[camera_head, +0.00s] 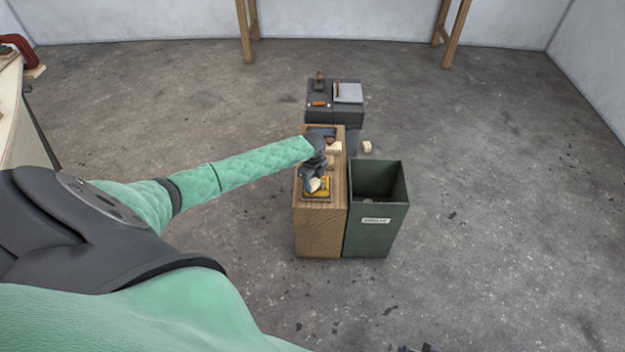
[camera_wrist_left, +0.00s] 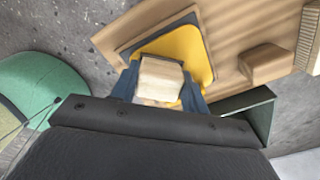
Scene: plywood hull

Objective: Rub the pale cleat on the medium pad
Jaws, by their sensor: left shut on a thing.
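My left gripper (camera_head: 313,186) is shut on the pale cleat (camera_head: 315,185), a small light wooden block. The block also shows between the fingers in the left wrist view (camera_wrist_left: 158,80). It is over a yellow pad (camera_head: 324,182) in a dark frame at the near end of the wooden stand (camera_head: 320,222). The yellow pad also fills the middle of the wrist view (camera_wrist_left: 188,45). Whether the cleat touches the pad I cannot tell. Other pads on the stand are partly hidden by my wrist.
A green open bin (camera_head: 376,225) with a label stands right against the stand. Another pale block (camera_head: 333,147) lies on the stand top, and one (camera_head: 367,147) sits beyond the bin. A dark bench (camera_head: 335,115) with tools stands behind. The floor to the right is clear.

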